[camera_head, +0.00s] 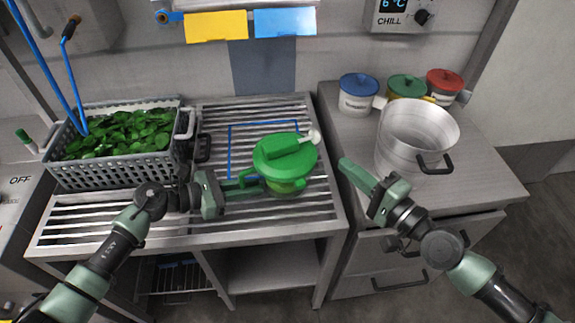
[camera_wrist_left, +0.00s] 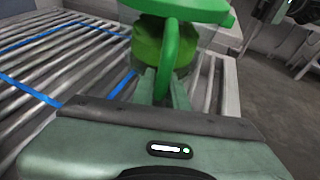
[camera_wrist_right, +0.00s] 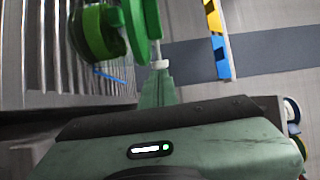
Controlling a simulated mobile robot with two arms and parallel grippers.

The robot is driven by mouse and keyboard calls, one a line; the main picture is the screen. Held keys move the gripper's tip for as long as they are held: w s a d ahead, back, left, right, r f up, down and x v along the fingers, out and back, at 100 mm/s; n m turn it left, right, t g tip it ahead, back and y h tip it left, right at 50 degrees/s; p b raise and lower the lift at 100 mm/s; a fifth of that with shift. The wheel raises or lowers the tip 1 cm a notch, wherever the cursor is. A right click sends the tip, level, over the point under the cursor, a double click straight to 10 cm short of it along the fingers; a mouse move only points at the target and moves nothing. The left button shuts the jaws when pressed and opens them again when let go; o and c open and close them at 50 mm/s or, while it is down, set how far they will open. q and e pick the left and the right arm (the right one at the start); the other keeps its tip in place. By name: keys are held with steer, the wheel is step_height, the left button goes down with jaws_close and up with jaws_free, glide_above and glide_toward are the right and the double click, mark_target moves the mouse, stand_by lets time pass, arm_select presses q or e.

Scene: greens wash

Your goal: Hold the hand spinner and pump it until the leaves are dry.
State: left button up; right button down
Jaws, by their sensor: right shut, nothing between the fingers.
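The green hand spinner (camera_head: 283,178) stands upright on the slatted drainboard (camera_head: 215,222), near the blue-marked outline. Its green pump lever (camera_head: 290,147) lies across the lid and ends in a white knob (camera_head: 313,136). My left gripper (camera_head: 258,180) is shut on the spinner's side handle; the left wrist view shows the green loop handle (camera_wrist_left: 168,60) between the fingers. My right gripper (camera_head: 346,164) is shut and empty, to the right of the spinner. In the right wrist view, the knob (camera_wrist_right: 160,64) is just beyond its fingertips.
A grey perforated basket of green leaves (camera_head: 65,176) stands at the left of the drainboard. A large steel pot (camera_head: 415,125) and several lidded canisters (camera_head: 358,92) stand on the right counter. Yellow (camera_head: 216,26) and blue (camera_head: 284,22) cards hang at the back.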

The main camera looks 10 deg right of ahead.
arm_select(q)
steer(key=o, duration=0.4)
steer(key=shift+a, duration=0.1)
